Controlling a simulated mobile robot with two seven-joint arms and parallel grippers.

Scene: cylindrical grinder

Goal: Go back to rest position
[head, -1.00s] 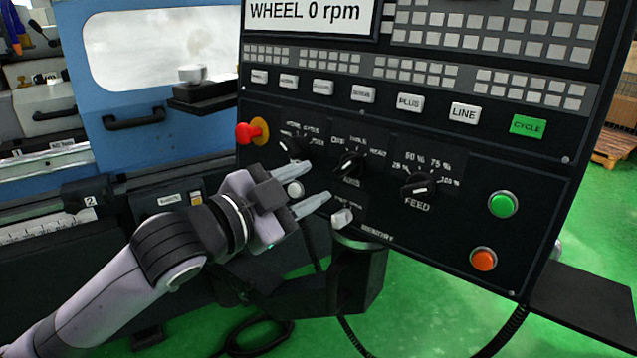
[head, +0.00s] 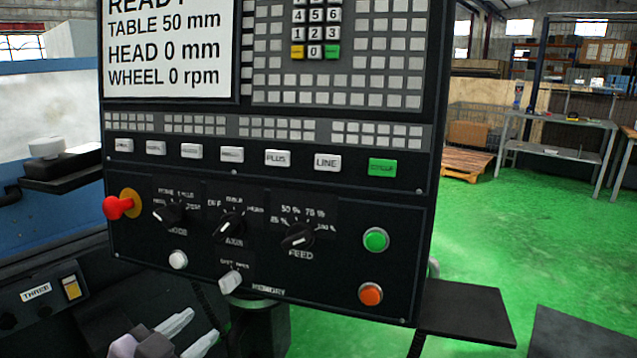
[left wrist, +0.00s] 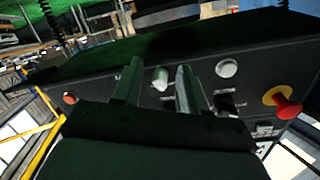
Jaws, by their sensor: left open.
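My left gripper (head: 188,335) is at the bottom left of the head view, below the control panel (head: 330,268). Its two pale fingers are apart with nothing between them, and most of the arm is cut off by the lower edge. In the left wrist view the dark fingers of the left gripper (left wrist: 157,75) point towards the panel's lower part. A small pale switch (left wrist: 160,79) shows beyond the gap between them, and a round white button (left wrist: 226,68) lies to the right. My right gripper is not in view.
The panel carries a red knob (head: 118,207), a green button (head: 376,239) and an orange button (head: 370,294). A dark shelf (head: 465,312) juts out at its lower right. Green floor (head: 500,235) lies open to the right, with a pallet (head: 467,163) and a workbench (head: 560,152) behind.

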